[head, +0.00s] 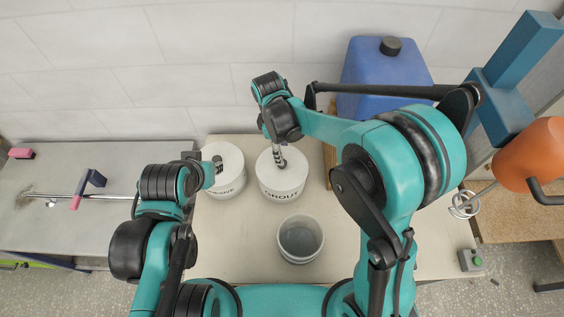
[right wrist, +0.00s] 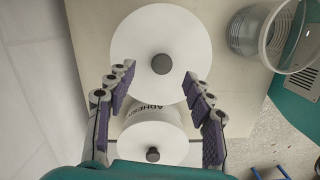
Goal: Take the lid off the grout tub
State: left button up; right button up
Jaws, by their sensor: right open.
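The grout tub (head: 282,188) is a white round tub marked GROUT, standing upright on the pale worktop. Its white lid is on and has a dark round knob (right wrist: 162,63), seen in the right wrist view. My right gripper (head: 279,157) is above the lid, pointing down. In the right wrist view its open fingers (right wrist: 159,76) spread to either side of the knob, with nothing between them; I cannot tell their height above it. My left gripper (head: 212,168) is by the adhesive tub, and its fingers are not clear.
The white adhesive tub (head: 231,187), lidded, stands left of the grout tub. An open empty bucket (head: 300,240) stands in front. A blue canister (head: 385,75) is behind right.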

jog(key=f, duration=0.6)
jog(key=shift+s+f+b, duration=0.1)
jog(key=shift+s+b, duration=0.1)
jog(key=shift+b, duration=0.2)
grip_shut()
